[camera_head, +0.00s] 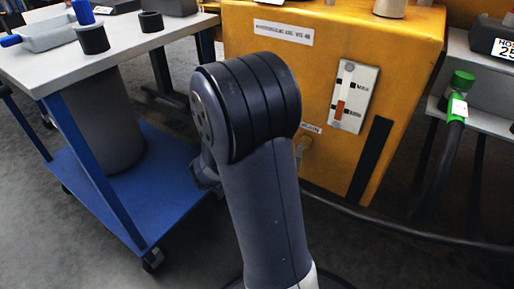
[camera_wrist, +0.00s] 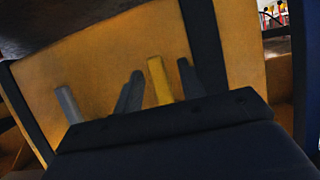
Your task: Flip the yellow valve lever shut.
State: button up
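The yellow lever (camera_wrist: 160,82) shows in the wrist view as a short upright bar in front of the orange-yellow machine face. My gripper (camera_wrist: 161,75) has its two dark fingers apart, one on each side of the lever, with narrow gaps showing. The gripper looks open, and I cannot tell whether either finger touches the lever. The lever's lower end and pivot are hidden behind my gripper's dark body. In the head view, my arm hides the gripper and the lever.
The yellow machine (camera_head: 400,45) carries a level gauge (camera_head: 353,97). A grey bar (camera_wrist: 68,105) stands left of my fingers in the wrist view. A blue-framed cart (camera_head: 110,195) stands left. A hose with a green fitting (camera_head: 459,84) hangs right, and another hose crosses the floor.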

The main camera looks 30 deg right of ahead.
jog(key=p+v, duration=0.2)
jog(key=v, duration=0.7)
jog(key=b+x, duration=0.2)
jog(key=x, duration=0.8)
jog(key=shift+w+d+f+b, duration=0.1)
jog(key=shift+d+f+b, duration=0.1)
jog(key=shift+d+b, duration=0.15)
jog(key=shift+r, duration=0.1)
jog(key=shift+a, duration=0.15)
